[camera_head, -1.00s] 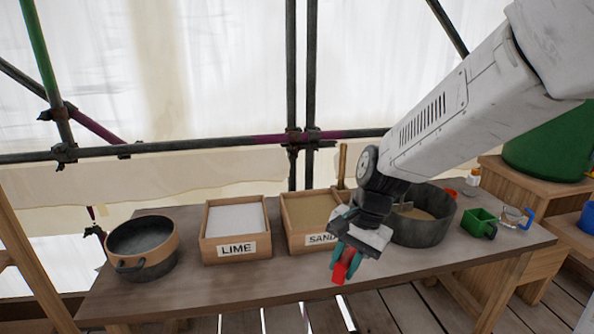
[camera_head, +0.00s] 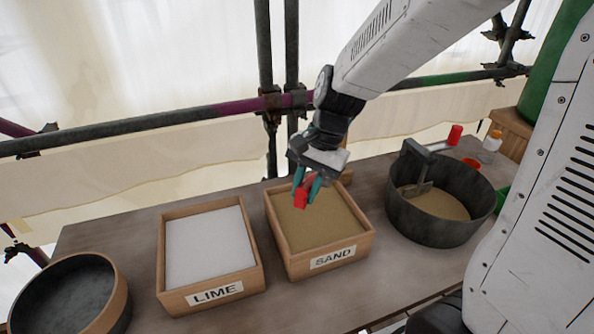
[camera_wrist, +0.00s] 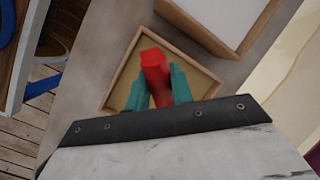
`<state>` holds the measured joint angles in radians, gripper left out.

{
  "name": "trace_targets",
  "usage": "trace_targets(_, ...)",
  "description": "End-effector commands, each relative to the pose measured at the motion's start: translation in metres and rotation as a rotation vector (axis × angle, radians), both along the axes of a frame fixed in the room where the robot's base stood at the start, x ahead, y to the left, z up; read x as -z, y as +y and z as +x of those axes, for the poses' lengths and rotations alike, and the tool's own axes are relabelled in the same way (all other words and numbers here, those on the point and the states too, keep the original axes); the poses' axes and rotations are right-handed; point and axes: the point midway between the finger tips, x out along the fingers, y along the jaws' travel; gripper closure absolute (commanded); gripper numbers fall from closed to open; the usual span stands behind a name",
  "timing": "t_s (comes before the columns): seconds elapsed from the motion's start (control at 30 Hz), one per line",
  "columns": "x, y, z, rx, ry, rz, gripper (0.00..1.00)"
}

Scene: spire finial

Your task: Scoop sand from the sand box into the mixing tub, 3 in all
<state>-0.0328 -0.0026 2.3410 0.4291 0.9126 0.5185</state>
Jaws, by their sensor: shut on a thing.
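The sand box (camera_head: 311,218) is a wooden box labelled SAND, filled with tan sand, at the middle of the bench. My gripper (camera_head: 308,190) is above it, pointing down, its teal fingers shut on a small red object (camera_head: 300,198). The red object also shows between the fingers in the wrist view (camera_wrist: 155,75), over the box; its full shape is partly hidden, and I cannot tell whether it touches the sand. The mixing tub (camera_head: 425,228), a dark round tub right of the box, holds tan sand and a grey hoe-like tool (camera_head: 418,180).
A box of white lime (camera_head: 213,295) stands left of the sand box. A dark round pan (camera_head: 70,295) is at the far left. A red cylinder (camera_head: 455,134) and a white bottle (camera_head: 491,141) stand behind the tub. Scaffold pipes (camera_head: 150,119) cross behind the bench.

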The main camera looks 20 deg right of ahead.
Motion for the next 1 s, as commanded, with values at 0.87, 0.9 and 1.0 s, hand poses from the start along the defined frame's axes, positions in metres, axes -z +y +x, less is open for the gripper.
trace_targets(0.87,0.081,-0.013,0.011,0.005,0.150,0.136,1.00)
trace_targets(0.9,0.083,-0.013,0.012,0.005,0.149,0.136,1.00)
trace_targets(1.0,0.088,-0.013,0.012,0.004,0.148,0.135,1.00)
